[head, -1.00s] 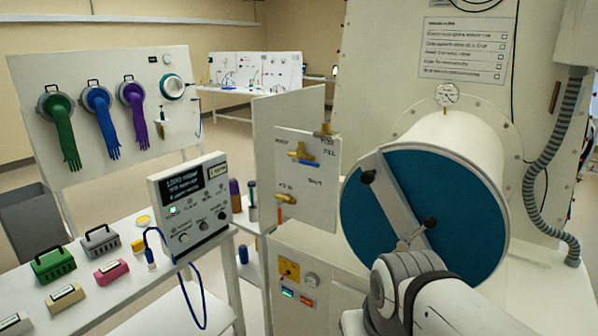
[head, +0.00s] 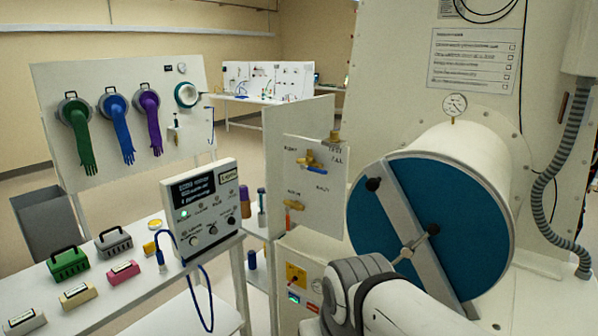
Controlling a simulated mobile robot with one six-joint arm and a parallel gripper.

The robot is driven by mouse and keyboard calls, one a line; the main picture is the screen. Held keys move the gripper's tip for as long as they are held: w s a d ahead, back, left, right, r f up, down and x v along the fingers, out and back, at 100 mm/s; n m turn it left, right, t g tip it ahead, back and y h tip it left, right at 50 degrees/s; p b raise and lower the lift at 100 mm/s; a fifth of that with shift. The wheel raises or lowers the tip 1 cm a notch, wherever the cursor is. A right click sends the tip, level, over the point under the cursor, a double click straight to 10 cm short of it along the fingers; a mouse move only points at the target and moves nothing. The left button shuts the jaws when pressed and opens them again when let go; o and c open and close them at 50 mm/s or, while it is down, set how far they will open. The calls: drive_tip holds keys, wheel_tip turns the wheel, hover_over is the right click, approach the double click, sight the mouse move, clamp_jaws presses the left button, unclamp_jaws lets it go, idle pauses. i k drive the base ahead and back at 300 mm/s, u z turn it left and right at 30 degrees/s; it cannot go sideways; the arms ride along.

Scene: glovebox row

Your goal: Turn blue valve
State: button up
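The blue valve (head: 316,167) is a small blue lever on a brass body, on the upper part of a white upright panel (head: 325,215) left of the large drum. Its lever lies roughly sideways, sloping slightly down to the right. Below it is a second brass valve with an orange-red lever (head: 294,205). My arm rises from the bottom of the head view, below and right of the panel, and apart from both valves in the picture. My gripper cannot be made out; only rounded arm links show.
A large drum with a blue door (head: 465,225) and a diagonal bar stands close on the right. A control box (head: 203,210) and a table with several coloured cases (head: 68,262) are at left. A grey hose (head: 540,200) hangs far right. Floor shows between the stands.

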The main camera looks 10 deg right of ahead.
sight(303, 166)
drive_tip(key=z, duration=0.05)
drive_tip(key=i, duration=0.95)
drive_tip(key=u, duration=0.05)
